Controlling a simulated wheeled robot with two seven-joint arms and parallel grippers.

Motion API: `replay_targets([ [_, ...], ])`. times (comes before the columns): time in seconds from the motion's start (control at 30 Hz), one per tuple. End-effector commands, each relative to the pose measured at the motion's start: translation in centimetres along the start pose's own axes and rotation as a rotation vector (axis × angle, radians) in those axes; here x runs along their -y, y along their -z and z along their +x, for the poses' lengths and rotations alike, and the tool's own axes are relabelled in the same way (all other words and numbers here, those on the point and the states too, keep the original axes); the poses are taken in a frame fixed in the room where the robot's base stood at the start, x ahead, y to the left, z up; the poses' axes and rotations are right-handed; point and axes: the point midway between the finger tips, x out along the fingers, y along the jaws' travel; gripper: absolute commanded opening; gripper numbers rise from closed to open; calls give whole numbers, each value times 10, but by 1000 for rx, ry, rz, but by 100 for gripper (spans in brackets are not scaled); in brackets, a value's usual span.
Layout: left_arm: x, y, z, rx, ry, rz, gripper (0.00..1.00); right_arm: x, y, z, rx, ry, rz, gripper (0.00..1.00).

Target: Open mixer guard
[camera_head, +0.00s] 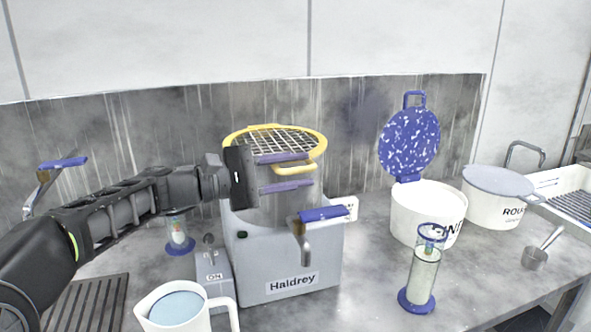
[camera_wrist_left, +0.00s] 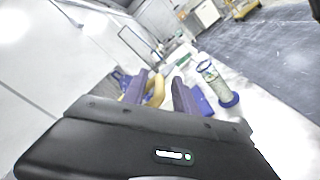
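The mixer (camera_head: 290,255) is a pale grey box labelled "Haldrey" with a bowl on top. Its guard (camera_head: 262,141) is a wire grid in a yellow rim, lying flat over the bowl, so it looks closed. A yellow handle (camera_head: 296,169) sticks out at the guard's front right. My left gripper (camera_head: 287,172) is in front of the bowl, its two purple fingers apart, one above the other. The handle also shows in the left wrist view (camera_wrist_left: 155,91), between the fingers and near the left one. I cannot tell whether they touch. My right gripper is not in view.
A blue-handled tap (camera_head: 321,214) juts from the mixer's front. A white jug (camera_head: 187,308) and an ON switch box (camera_head: 213,270) stand front left. A clear cylinder (camera_head: 422,278), a white tub (camera_head: 408,212) with raised blue lid and a lidded pot (camera_head: 492,203) stand right.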

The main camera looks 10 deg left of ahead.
Motion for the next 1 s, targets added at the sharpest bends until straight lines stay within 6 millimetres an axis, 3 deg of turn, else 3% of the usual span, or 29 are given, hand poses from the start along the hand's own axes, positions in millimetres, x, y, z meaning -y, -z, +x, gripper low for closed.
replay_targets([
  [0.07,0,0,0,0,0,0,33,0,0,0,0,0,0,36],
  [0.47,0,0,0,0,0,0,1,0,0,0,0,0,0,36],
  [1.0,0,0,0,0,1,0,0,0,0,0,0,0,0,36],
])
